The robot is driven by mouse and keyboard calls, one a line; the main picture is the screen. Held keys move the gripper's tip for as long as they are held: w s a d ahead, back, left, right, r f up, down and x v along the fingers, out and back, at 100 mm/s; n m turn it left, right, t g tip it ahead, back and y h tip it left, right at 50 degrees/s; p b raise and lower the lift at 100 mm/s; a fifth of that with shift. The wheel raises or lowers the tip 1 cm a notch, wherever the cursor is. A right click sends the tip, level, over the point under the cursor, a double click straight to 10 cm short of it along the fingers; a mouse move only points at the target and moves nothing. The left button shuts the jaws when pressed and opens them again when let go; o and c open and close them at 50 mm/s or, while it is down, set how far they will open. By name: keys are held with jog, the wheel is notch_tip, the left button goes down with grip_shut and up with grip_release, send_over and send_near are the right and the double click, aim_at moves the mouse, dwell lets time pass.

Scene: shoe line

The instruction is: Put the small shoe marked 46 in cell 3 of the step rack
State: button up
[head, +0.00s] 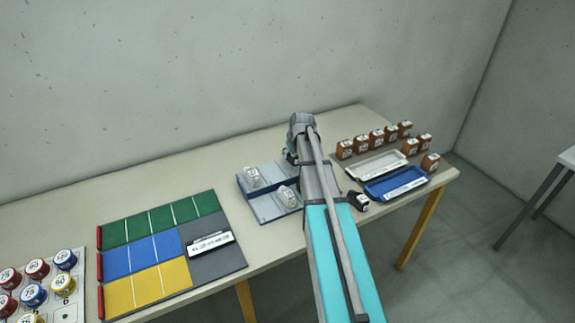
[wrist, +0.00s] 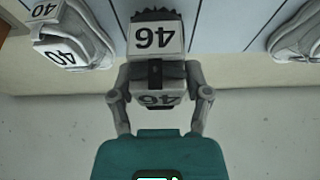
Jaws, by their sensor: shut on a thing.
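The small shoe marked 46 (wrist: 157,40) is dark, with white number blocks, and sits between the two fingers of my gripper (wrist: 160,96) in the wrist view. The gripper is shut on it. The step rack (head: 262,211) is blue-grey and stands mid-table in the head view; its panels and dividing lines (wrist: 215,28) show beyond the held shoe in the wrist view. Whether the shoe touches the rack I cannot tell. In the head view my gripper (head: 291,155) is at the rack's right side, and my arm hides the held shoe and part of the rack. Cell numbers are not readable.
Two pale shoes (head: 252,177) (head: 287,197) stand on the rack; one marked 40 (wrist: 60,53) shows at left in the wrist view. A small dark item (head: 358,201) lies right of my arm. Trays (head: 397,184) and several brown blocks (head: 376,137) are at right, a coloured board (head: 215,257) at left.

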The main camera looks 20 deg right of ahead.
dwell(0.3)
jog(key=shift+b+x, duration=0.85)
jog(key=shift+x, duration=0.1)
jog(key=shift+f+b, duration=1.05)
jog(key=shift+b, duration=0.1)
jog(key=shift+f, duration=0.15)
jog(key=o, duration=1.2)
jog(key=p+v, duration=1.1)
jog(key=v, duration=0.1)
